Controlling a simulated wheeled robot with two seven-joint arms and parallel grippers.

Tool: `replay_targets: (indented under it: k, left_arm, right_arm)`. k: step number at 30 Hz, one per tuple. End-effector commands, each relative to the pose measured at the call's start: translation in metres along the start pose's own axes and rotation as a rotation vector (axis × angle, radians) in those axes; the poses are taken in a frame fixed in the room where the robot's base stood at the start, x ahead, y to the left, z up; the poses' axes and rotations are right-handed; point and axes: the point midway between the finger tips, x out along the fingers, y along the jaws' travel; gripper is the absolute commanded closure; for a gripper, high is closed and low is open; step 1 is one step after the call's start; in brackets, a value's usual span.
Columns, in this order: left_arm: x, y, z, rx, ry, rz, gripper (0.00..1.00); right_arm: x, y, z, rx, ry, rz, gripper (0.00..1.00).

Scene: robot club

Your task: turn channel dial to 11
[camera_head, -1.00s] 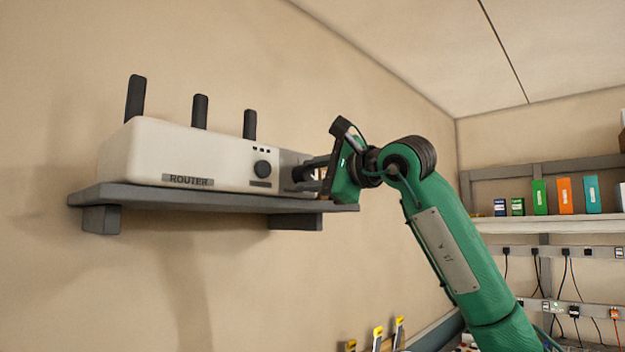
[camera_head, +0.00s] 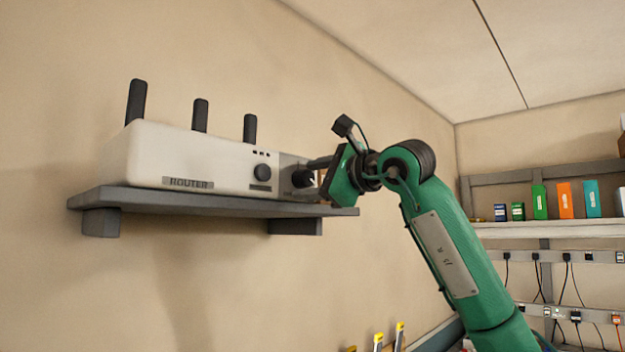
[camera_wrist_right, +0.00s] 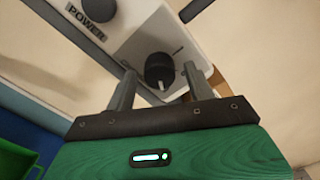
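The channel dial is a round black knob (camera_wrist_right: 159,68) with a white pointer mark, on a grey panel (camera_wrist_right: 140,45) in the right wrist view. In the head view the dark dial (camera_head: 302,178) shows at the right end of the white router (camera_head: 215,155), partly behind my gripper. My right gripper (camera_wrist_right: 160,88) is open, with one finger on each side of the dial in the picture. A gap shows between the fingers and the knob. In the head view this gripper (camera_head: 318,168) is at the router's right end. The dial's numbers are too small to read. My left gripper is out of view.
The router stands on a dark wall shelf (camera_head: 240,206) and has several black antennas. Shelves with coloured boxes (camera_head: 565,200) are at the right.

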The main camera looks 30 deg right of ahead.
Motion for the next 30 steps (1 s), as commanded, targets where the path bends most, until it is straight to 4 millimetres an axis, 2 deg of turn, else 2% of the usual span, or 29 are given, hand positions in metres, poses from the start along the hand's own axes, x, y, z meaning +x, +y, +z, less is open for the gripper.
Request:
replay_targets:
  k: [8,11,14,24,30]
  left_arm:
    - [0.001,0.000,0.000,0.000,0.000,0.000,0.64]
    - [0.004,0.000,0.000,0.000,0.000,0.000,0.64]
    - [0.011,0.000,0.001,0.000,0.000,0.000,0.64]
    - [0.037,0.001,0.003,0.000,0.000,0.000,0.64]
    - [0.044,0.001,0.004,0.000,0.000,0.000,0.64]
  right_arm:
    - [-0.001,0.000,0.000,-0.001,0.000,-0.001,0.45]
    - [-0.007,0.001,-0.001,-0.001,0.000,-0.002,0.45]
    - [-0.021,0.002,-0.001,-0.002,-0.002,-0.004,0.45]
    - [-0.098,0.002,-0.002,-0.002,-0.001,-0.004,0.45]
    - [-0.128,0.001,-0.001,-0.001,0.000,-0.002,0.45]
